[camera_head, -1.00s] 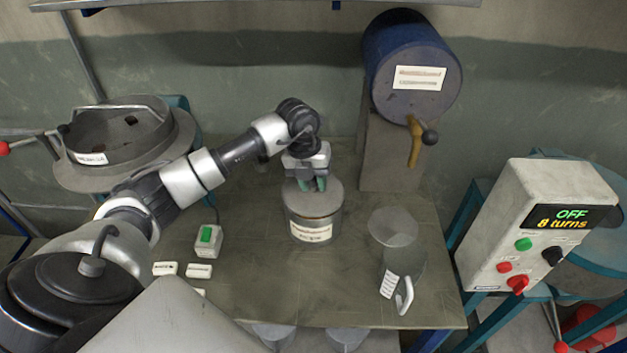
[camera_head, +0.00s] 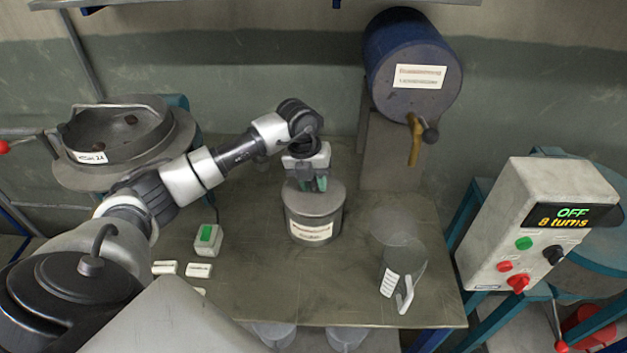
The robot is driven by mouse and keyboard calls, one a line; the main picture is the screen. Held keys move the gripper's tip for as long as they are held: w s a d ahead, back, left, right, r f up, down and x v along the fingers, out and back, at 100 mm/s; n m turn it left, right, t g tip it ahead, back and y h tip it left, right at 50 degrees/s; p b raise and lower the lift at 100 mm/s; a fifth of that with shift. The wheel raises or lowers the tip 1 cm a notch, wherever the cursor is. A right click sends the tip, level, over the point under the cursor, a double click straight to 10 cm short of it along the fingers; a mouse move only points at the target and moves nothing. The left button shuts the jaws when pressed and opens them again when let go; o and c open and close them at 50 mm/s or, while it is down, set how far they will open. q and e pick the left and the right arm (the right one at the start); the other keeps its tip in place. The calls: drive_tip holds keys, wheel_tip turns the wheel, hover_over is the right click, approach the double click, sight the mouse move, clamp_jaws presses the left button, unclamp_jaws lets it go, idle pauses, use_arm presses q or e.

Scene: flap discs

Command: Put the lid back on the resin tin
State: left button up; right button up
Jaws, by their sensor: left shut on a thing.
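The resin tin (camera_head: 312,230) is a grey metal can with a white label, upright near the middle of the bench. Its flat grey lid (camera_head: 325,200) lies level over the tin's mouth, with no gap that I can make out between them. The grip hides whatever the fingers hold there. My right gripper is not in view.
A clear jug (camera_head: 403,265) stands right of the tin on the bench (camera_head: 340,290). A blue drum (camera_head: 400,65) with a brass tap is behind. A green-button switch box (camera_head: 207,240) and small white labelled blocks (camera_head: 199,270) lie left. A control box (camera_head: 530,230) reads OFF, 8 turns.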

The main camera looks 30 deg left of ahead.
use_arm(q)
drive_tip(key=o, duration=1.5)
drive_tip(key=shift+r+p, duration=2.5)
drive_tip(key=shift+r, duration=1.05)
clamp_jaws()
